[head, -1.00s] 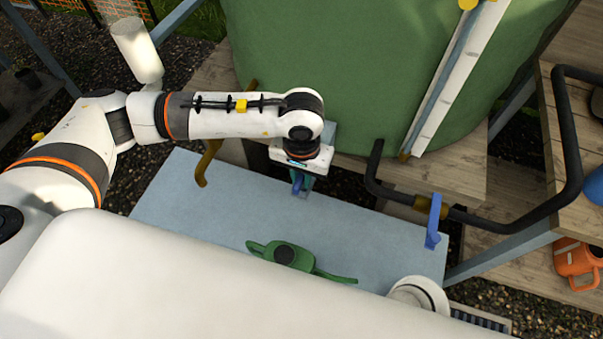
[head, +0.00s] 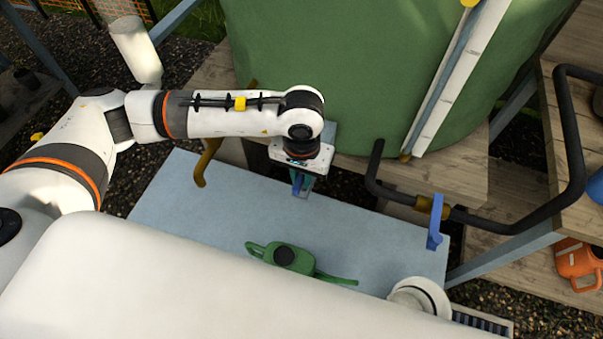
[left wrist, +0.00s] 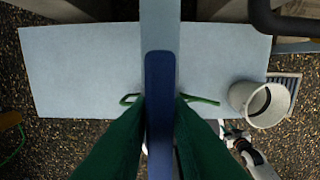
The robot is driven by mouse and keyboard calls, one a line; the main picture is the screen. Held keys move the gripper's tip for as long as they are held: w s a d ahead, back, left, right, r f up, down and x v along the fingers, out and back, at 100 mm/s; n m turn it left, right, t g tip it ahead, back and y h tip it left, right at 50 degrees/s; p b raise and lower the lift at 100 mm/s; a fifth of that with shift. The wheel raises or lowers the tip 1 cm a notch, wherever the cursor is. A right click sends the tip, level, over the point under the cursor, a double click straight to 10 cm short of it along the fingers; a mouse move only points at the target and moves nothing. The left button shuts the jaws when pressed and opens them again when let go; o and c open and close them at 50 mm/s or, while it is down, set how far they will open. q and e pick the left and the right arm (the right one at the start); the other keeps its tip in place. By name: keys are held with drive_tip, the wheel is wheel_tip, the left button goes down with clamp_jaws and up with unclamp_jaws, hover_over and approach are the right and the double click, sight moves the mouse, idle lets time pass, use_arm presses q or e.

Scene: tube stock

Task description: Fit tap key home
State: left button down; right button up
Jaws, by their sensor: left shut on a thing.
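The tap key (left wrist: 160,95) is a long, dark blue bar with a rounded end in the left wrist view. My left gripper (head: 301,186) is shut on it, with its green fingers on both sides. In the head view only a small blue part of the key (head: 298,181) shows below my wrist, over the back edge of the pale blue table. The fingers hide much of the key, and I cannot tell whether it touches a tap. A brass tap (head: 207,160) is left of my gripper.
A green watering can (head: 300,262) lies on the pale blue table (head: 200,215). At right, a black pipe (head: 520,222) carries a brass valve with an upright blue lever (head: 434,222). A large green tank (head: 330,70) stands behind. The table's left part is clear.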

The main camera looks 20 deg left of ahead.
use_arm(q)
drive_tip(key=c, duration=1.3)
unclamp_jaws()
drive_tip(key=shift+o, duration=0.2)
wheel_tip(320, 180, up, 12)
